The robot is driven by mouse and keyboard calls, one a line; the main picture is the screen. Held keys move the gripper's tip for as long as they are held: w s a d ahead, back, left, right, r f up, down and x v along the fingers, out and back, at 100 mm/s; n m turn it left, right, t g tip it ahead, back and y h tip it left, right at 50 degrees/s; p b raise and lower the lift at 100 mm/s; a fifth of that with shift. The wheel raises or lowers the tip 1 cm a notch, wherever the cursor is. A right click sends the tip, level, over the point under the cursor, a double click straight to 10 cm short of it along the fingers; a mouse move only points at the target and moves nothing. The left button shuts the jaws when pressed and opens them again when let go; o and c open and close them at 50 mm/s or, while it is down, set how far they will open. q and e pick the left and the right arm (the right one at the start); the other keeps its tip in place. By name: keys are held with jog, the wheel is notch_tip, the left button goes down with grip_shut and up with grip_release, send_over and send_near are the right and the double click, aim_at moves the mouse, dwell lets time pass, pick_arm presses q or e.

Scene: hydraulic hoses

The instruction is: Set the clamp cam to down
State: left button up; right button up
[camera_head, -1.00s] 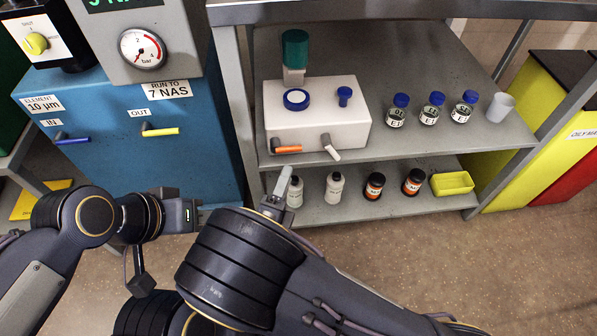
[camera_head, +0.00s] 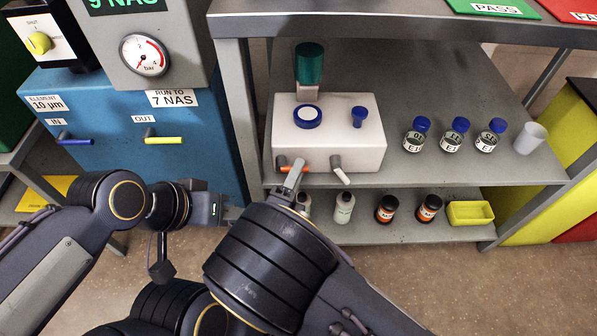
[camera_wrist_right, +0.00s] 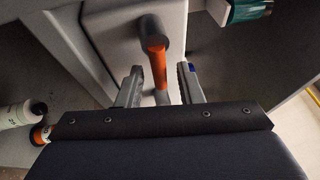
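No part is labelled clamp cam. A white box (camera_head: 335,143) on the upper shelf has two levers at its front: an orange-handled one (camera_head: 285,168) and a white-handled one (camera_head: 341,176). My right gripper (camera_head: 294,176) is at the orange lever and partly covers it in the head view. In the right wrist view the orange lever (camera_wrist_right: 155,64) lies between the two open fingers (camera_wrist_right: 160,88), with a visible gap on each side. My left gripper (camera_head: 229,208) is low in front of the blue cabinet, away from the box; its finger opening is too small to judge.
The blue cabinet (camera_head: 110,110) at left has blue (camera_head: 75,142) and yellow (camera_head: 163,140) handles. Several blue-capped vials (camera_head: 452,140) and a white cup (camera_head: 529,139) stand right of the box. Bottles (camera_head: 386,209) and a yellow tray (camera_head: 470,213) sit on the lower shelf.

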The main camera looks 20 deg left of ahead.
grip_shut()
jog(key=shift+s+a+f+m+g+y+p, duration=0.25)
jog(key=shift+f+m+g+p, duration=0.4)
jog(key=shift+m, duration=1.1)
jog(key=shift+w+a+f+m+g+y+p, duration=0.1)
jog(key=shift+a+f+m+g+p, duration=0.2)
jog(key=shift+m+g+p, duration=1.05)
jog(key=shift+s+a+f+m+g+y+p, duration=0.25)
jog(key=shift+f+m, duration=0.25)
jog(key=shift+m, duration=1.7)
jog(key=shift+w+a, duration=0.1)
jog(key=shift+o, duration=0.5)
grip_release()
